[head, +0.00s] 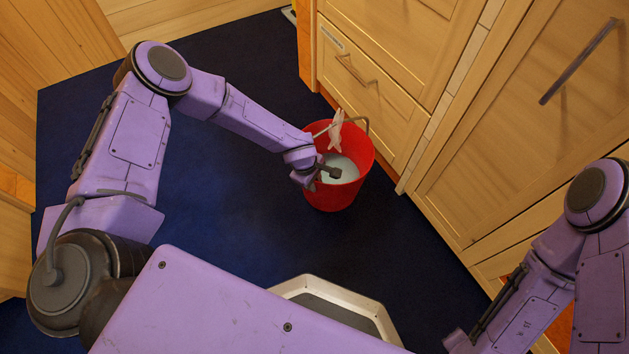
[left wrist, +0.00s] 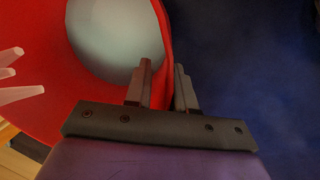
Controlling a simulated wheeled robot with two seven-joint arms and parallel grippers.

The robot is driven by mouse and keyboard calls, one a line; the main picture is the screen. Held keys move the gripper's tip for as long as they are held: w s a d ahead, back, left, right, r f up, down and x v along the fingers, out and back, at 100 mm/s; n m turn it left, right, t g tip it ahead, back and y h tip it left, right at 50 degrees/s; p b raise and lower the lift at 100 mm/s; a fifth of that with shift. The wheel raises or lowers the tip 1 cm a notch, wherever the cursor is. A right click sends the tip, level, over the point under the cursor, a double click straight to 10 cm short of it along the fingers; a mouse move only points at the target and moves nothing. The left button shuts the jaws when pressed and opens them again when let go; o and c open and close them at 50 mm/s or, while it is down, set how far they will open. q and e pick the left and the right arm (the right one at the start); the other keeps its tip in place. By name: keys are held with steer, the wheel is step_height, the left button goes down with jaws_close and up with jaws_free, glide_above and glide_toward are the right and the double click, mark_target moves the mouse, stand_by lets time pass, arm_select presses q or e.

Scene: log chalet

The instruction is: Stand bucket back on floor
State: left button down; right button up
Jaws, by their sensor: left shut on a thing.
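The red bucket (head: 334,198) stands upright, or nearly so, on the dark blue floor beside the wooden cabinets. A pale grey-white round surface shows inside it. My left gripper (head: 322,174) is at the bucket's near left rim. In the left wrist view, the two fingers of my left gripper (left wrist: 164,88) straddle the red wall of the bucket (left wrist: 158,30), one inside and one outside, and are shut on it. A pale pink pronged thing (head: 336,130) sticks up at the far rim. My right arm shows at the right; its gripper is not visible.
Wooden cabinets with a drawer (head: 362,85) and handles stand close behind and right of the bucket. The blue floor (head: 230,190) is clear to the left of the bucket. Wooden walls (head: 65,45) close off the left side.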

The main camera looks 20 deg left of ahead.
arm_select(q)
steer(key=shift+w+d+f, duration=0.1)
steer(key=shift+w+f, duration=0.1)
steer(key=c, duration=0.9)
jaws_free()
steer(key=shift+s+f, duration=0.15)
steer(key=shift+s, duration=0.1)
steer(key=shift+c, duration=0.2)
steer(key=p+v, duration=0.5)
steer(key=v, duration=0.7)
steer(key=shift+p, duration=0.3)
